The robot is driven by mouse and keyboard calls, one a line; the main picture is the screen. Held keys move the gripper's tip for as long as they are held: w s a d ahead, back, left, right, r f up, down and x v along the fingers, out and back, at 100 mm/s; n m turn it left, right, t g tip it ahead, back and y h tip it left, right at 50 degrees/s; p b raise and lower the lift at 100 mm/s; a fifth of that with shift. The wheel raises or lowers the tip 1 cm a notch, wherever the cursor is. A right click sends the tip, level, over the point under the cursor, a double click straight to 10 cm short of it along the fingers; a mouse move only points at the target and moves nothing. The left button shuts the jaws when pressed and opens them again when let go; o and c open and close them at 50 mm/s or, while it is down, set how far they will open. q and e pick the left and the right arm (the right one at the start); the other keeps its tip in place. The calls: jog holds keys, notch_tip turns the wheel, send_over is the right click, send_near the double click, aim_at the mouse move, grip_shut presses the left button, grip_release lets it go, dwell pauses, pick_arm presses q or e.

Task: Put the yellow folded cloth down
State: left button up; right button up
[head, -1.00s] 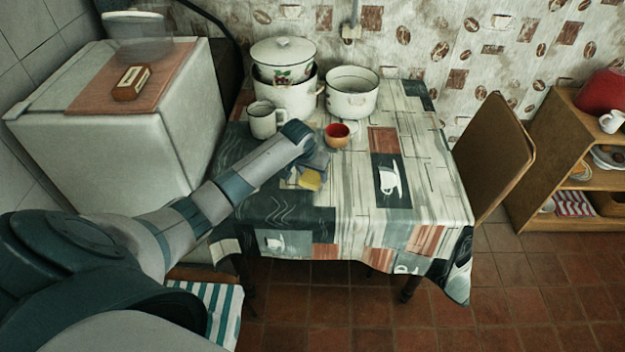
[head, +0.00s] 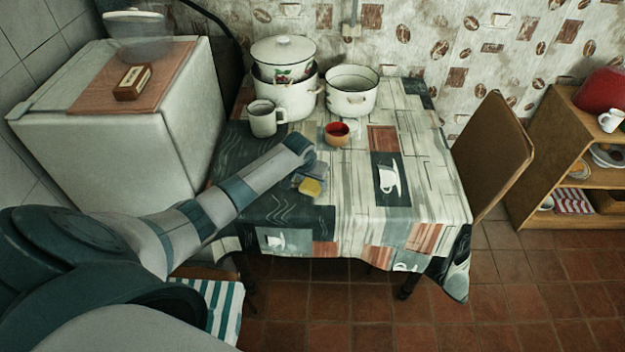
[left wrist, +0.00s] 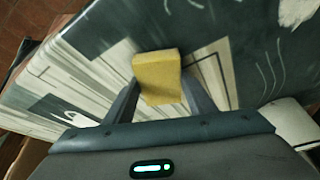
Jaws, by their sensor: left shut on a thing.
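The yellow folded cloth (head: 310,187) is at the tip of my left gripper (head: 308,182), over the left part of the table. In the left wrist view the cloth (left wrist: 158,76) sits between the two fingers of the left gripper (left wrist: 160,90), which is shut on it. The cloth is close above the patterned tablecloth (head: 345,220); whether it touches the tablecloth I cannot tell. My right gripper is not in view.
A red-brown bowl (head: 337,134), a white mug (head: 265,119), a lidded pot (head: 284,88) and an open pot (head: 351,92) stand behind the gripper. The table's front and right are clear. A brown chair (head: 494,155) stands at right.

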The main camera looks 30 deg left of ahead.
pick_arm(q)
jog(key=shift+s+f, duration=0.15)
jog(key=shift+f, duration=0.2)
jog(key=shift+s+d+f, duration=0.1)
jog(key=shift+s+f, duration=0.1)
jog(key=o, duration=0.9)
jog(key=shift+f, duration=0.1)
jog(key=shift+o, duration=0.2)
jog(key=shift+s+f, duration=0.1)
jog(key=shift+s, duration=0.05)
jog(key=shift+d, duration=0.15)
jog(key=shift+w+r, duration=0.2)
jog(key=shift+r, duration=0.25)
jog(key=b+v, duration=0.1)
jog(key=v, duration=1.1)
jog(key=shift+w+a+r, duration=0.2)
jog(key=shift+w+r, duration=0.1)
jog(key=shift+r, duration=0.05)
